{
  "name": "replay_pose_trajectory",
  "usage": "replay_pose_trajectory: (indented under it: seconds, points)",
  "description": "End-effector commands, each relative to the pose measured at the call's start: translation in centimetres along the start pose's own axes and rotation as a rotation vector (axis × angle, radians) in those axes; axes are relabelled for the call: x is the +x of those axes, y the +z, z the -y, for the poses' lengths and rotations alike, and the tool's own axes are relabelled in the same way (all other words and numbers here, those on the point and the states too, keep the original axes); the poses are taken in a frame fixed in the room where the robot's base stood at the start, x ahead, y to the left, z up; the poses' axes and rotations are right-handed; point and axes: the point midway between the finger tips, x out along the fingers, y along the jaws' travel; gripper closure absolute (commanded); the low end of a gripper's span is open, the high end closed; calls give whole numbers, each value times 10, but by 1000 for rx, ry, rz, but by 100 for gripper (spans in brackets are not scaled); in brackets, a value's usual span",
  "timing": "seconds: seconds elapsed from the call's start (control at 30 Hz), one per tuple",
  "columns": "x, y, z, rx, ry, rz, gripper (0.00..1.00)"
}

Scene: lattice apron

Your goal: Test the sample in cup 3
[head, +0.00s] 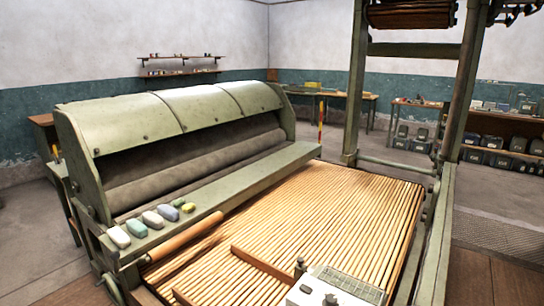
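A pale box-like unit (318,295) with small dark knobs and a grid-like top panel stands at the bottom edge, partly cut off by the frame. I cannot tell whether it holds cups or is a tester. Several small rounded lumps lie in a row on the green machine's front ledge: a pale one (119,237), a green one (137,228), a whitish one (153,219), a greyish-blue one (168,212) and a yellow one (188,207). My gripper is not in view.
The slatted wooden apron (330,210) fills the middle, with the hooded green machine (190,110) behind it at left. A green upright frame (357,80) stands at right. Benches (340,95) and shelves with dark boxes (490,141) line the back. Bare floor shows at right.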

Motion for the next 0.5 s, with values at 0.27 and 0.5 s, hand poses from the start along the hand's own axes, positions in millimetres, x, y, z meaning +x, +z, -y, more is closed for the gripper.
replay_pose_trajectory:
  seconds: [0.27, 0.5]
  points:
    - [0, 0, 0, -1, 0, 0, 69]
    - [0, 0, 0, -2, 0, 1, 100]
